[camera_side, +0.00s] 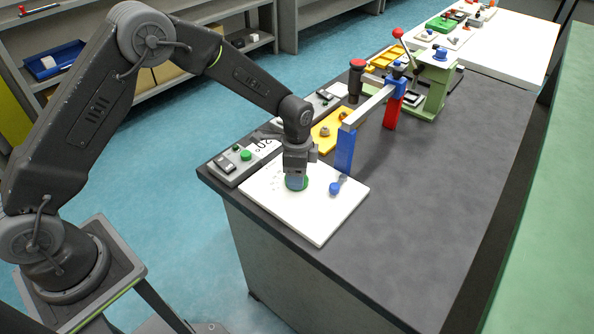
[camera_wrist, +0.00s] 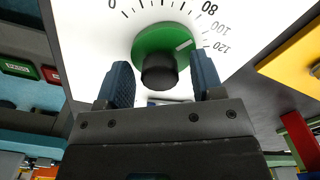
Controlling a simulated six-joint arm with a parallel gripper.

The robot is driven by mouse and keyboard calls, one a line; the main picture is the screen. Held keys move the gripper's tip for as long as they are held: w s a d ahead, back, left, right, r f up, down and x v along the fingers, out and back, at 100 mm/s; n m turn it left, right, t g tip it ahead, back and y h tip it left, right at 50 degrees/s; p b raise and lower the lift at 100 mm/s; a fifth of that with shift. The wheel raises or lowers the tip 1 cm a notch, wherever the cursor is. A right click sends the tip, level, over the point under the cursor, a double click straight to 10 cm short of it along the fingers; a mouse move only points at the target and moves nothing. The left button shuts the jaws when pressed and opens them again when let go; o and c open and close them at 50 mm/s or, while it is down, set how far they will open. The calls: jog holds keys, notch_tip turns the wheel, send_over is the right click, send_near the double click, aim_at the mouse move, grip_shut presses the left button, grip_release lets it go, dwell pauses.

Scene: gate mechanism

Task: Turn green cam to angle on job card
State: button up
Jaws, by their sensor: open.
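The green cam (camera_wrist: 146,42) is a round disc with a dark knob (camera_wrist: 159,72) on top, mounted on a white dial plate (camera_wrist: 85,30). A pale line on the cam points toward the 100 to 120 part of the scale. My gripper (camera_wrist: 160,84) is open, its two blue fingers on either side of the knob; contact cannot be told. In the side view my gripper (camera_side: 296,183) points down over the green cam (camera_side: 306,184), hiding most of it. The job card (camera_side: 262,144) lies behind the plate; "20°" shows, and an earlier digit may be hidden.
A blue knob (camera_side: 335,188) sits right of the cam on the white plate (camera_side: 318,222). A blue post (camera_side: 345,150) with a grey bar stands behind it. A control box (camera_side: 238,160) with a green button is at left. The front right bench is clear.

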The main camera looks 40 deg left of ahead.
jog(key=shift+c, duration=0.3)
jog(key=c, duration=0.9)
jog(key=shift+o, duration=0.2)
jog(key=shift+n, duration=0.3)
jog(key=n, duration=1.3)
jog(key=o, duration=0.9)
